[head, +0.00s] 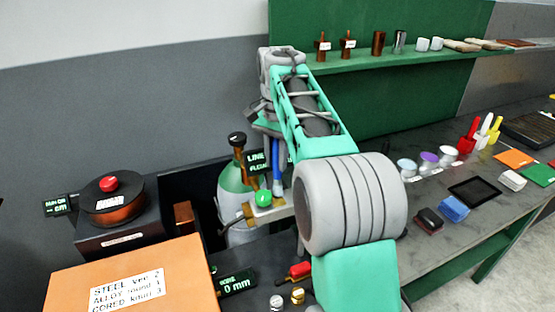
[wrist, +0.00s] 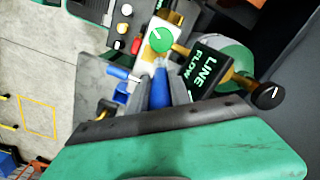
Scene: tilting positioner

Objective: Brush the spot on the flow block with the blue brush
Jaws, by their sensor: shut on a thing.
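The flow block (head: 268,210) is a pale block with a green knob (head: 264,198) and brass fittings, left of my forearm in the head view. In the wrist view the flow block (wrist: 151,56) is just beyond my fingertips, with its green knob facing me. My gripper (wrist: 158,82) is shut on the blue brush (wrist: 161,94), whose blue handle shows between the grey fingers. The blue brush also shows in the head view (head: 276,158), above the block. The brush's tip and any contact with the block cannot be made out. I cannot make out the spot.
A LINE FLOW display (head: 257,161), a black-knobbed valve (head: 237,140) and a green gas cylinder (head: 234,180) crowd the block. A red-handled tool (head: 300,271) lies in front. The bench right of my arm holds jars, pads and upright handles.

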